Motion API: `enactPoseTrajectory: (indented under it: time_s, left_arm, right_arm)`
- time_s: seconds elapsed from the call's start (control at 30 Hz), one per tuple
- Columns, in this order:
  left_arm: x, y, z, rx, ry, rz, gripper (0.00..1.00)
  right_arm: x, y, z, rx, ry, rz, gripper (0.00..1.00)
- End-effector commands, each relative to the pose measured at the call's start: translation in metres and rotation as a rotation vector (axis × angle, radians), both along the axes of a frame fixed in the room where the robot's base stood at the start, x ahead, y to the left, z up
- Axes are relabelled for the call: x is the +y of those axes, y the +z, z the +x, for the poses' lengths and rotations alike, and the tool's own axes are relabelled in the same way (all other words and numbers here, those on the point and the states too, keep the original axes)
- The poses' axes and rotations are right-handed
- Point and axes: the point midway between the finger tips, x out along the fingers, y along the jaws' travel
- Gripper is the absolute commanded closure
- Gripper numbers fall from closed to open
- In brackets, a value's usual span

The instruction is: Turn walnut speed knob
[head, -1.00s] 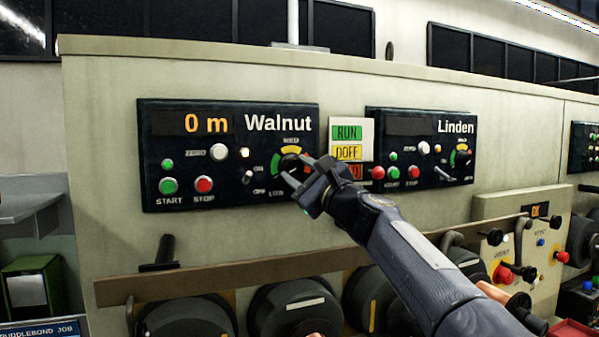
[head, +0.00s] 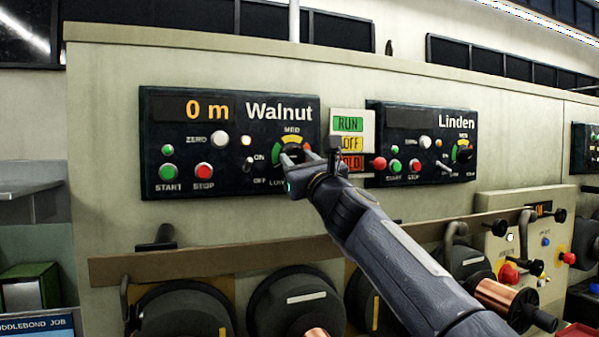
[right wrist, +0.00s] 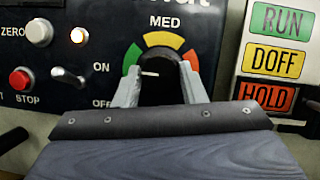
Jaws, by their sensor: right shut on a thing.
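The Walnut panel (head: 230,175) is dark, with an orange 0 m readout. Its black speed knob (head: 292,152) sits at the panel's right side inside a green, yellow and orange arc. My right gripper (head: 298,161) is at the knob, its fingers on either side. In the right wrist view the two pale fingers (right wrist: 160,88) close on the left and right of the knob (right wrist: 160,78). A short white mark on it points left, toward the green part. The gripper hides the knob's lower part. My left gripper is out of view.
Left of the knob are a toggle switch (right wrist: 68,76), an amber light, and START and STOP buttons. A RUN/DOFF/HOLD sign (right wrist: 275,60) stands close to the right, with the Linden panel (head: 420,150) beyond. A rail (head: 230,250) and spools lie below.

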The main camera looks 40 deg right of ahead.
Motion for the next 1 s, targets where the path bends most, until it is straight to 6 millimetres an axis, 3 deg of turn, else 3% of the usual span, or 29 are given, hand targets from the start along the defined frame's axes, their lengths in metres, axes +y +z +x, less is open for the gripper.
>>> enactPoseTrajectory:
  time_s: [0.3, 0.83, 0.87, 1.0]
  left_arm:
    - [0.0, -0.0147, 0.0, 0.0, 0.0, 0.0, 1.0]
    - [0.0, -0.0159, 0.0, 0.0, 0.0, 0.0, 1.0]
    - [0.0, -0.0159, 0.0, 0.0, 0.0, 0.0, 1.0]
    - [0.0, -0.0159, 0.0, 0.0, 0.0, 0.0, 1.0]
  right_arm:
    - [0.0011, -0.0019, 0.0012, -0.05, 0.001, 0.124, 0.85]
    - [0.0011, -0.0007, 0.0011, -0.059, 0.0, 0.149, 0.85]
    - [0.0011, -0.0007, 0.0011, -0.059, 0.0, 0.149, 0.61]
    - [0.001, -0.0005, 0.001, -0.06, 0.0, 0.148, 0.43]
